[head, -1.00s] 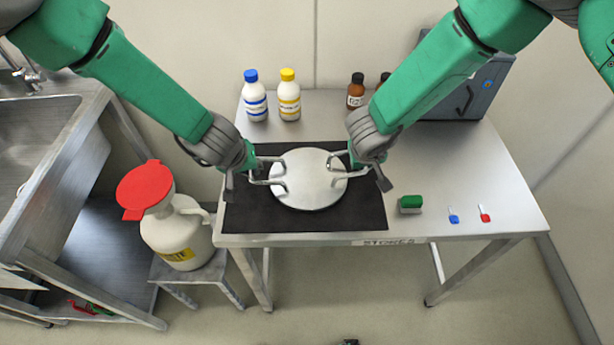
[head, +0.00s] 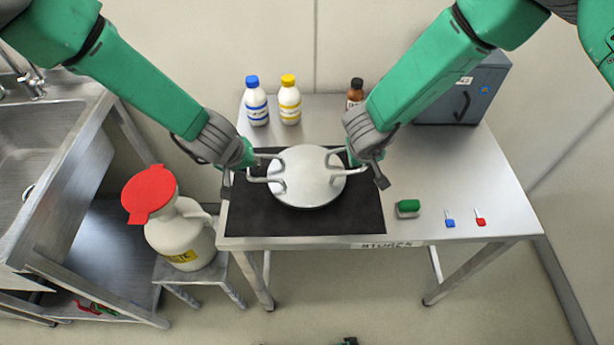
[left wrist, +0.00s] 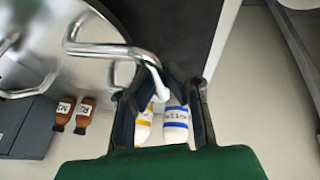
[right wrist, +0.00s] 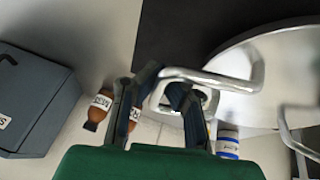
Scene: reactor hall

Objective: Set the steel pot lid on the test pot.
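The steel pot lid (head: 307,178) is a round, light grey disc with a bent-rod handle on each side, above the black mat. My left gripper (head: 246,168) is at its left handle; in the left wrist view the rod (left wrist: 115,50) runs between the fingers (left wrist: 160,92). My right gripper (head: 358,165) is at the right handle; in the right wrist view that rod (right wrist: 215,80) passes between the fingers (right wrist: 163,90). Both look shut on the rods. I cannot make out the test pot; anything under the lid is hidden.
The black mat (head: 245,215) lies on a steel table (head: 430,180). Behind stand a blue-capped bottle (head: 256,105), a yellow-capped bottle (head: 290,105), a brown bottle (head: 355,93) and a grey box (head: 475,95). A white jug (head: 185,235) stands left.

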